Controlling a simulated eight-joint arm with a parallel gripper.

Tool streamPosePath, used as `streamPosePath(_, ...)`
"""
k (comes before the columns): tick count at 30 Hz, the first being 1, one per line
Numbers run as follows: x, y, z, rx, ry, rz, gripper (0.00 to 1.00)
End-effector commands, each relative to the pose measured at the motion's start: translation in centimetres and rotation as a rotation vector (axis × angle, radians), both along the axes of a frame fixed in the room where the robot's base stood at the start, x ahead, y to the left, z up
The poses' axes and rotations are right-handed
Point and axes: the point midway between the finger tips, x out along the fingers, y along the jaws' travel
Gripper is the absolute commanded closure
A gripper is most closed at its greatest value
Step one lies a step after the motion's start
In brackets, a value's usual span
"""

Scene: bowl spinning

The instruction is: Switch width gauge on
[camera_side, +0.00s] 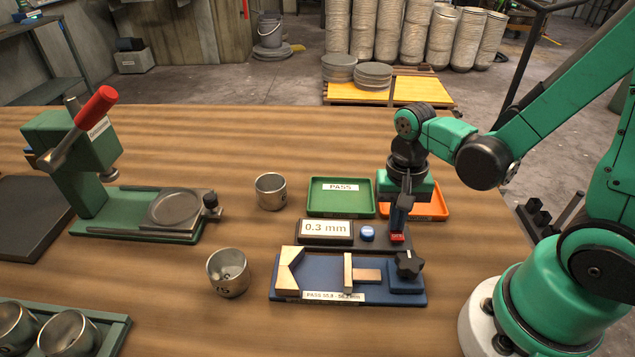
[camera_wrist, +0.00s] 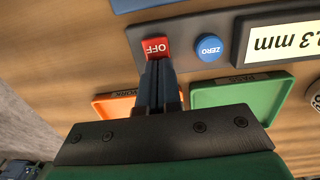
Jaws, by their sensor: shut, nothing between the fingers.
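The width gauge is a blue fixture (camera_side: 325,266) with wooden-coloured jaws and a dark knob, lying on the table. Behind it is its dark readout box, whose display (camera_side: 326,230) reads 0.3 mm. On the box are a blue ZERO button (camera_wrist: 208,47) and a red switch (camera_wrist: 157,48) marked OFF. My gripper (camera_side: 399,228) points down over the box's right end, fingers shut and empty. In the wrist view its fingertips (camera_wrist: 158,66) are at the near edge of the red switch. I cannot tell if they touch it.
A green PASS tray (camera_side: 314,208) and an orange tray (camera_side: 438,214) stand behind the box, the orange one partly hidden by my gripper. Two metal cups (camera_side: 270,191) (camera_side: 228,273) stand left of the gauge. A green press with a red handle (camera_side: 95,107) is farther left.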

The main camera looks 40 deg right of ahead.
Motion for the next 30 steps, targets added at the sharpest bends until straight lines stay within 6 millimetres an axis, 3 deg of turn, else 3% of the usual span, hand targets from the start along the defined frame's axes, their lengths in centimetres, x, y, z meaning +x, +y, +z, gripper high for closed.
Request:
streamPosePath(1,-0.9,1.2,-0.6,0.046,-0.008,0.000,1.00)
streamPosePath(11,-0.7,0.9,0.7,0.036,-0.001,0.000,1.00)
streamPosePath(30,0.3,-0.4,9.6,0.000,-0.003,-0.001,1.00)
